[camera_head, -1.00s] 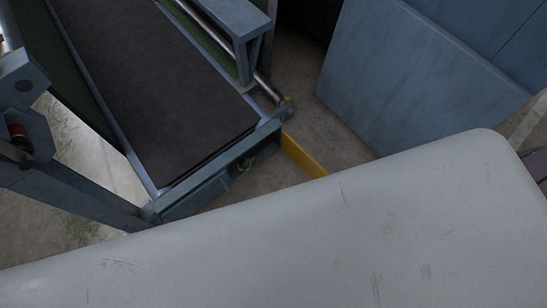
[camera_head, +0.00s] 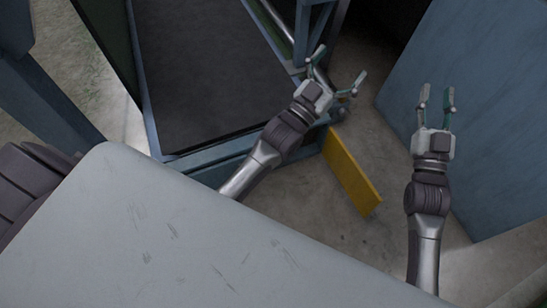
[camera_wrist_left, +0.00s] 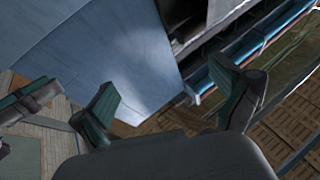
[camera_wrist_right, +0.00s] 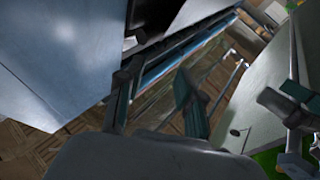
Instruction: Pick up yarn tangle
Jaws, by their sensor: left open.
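I cannot make out a yarn tangle in any current view. My left gripper (camera_head: 340,65) is open and empty, over the right edge of the dark belt's frame in the head view. Its two fingers stand wide apart in the left wrist view (camera_wrist_left: 165,88). My right gripper (camera_head: 437,92) has its fingers apart with nothing between them, in front of the blue panel. Its fingers are also apart in the right wrist view (camera_wrist_right: 155,95).
A dark belt (camera_head: 200,75) in a blue-grey frame lies at upper left. A yellow plate (camera_head: 350,172) stands on the concrete floor (camera_head: 310,220) between my arms. A large blue panel (camera_head: 480,130) is at the right. Bare floor shows around the yellow plate.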

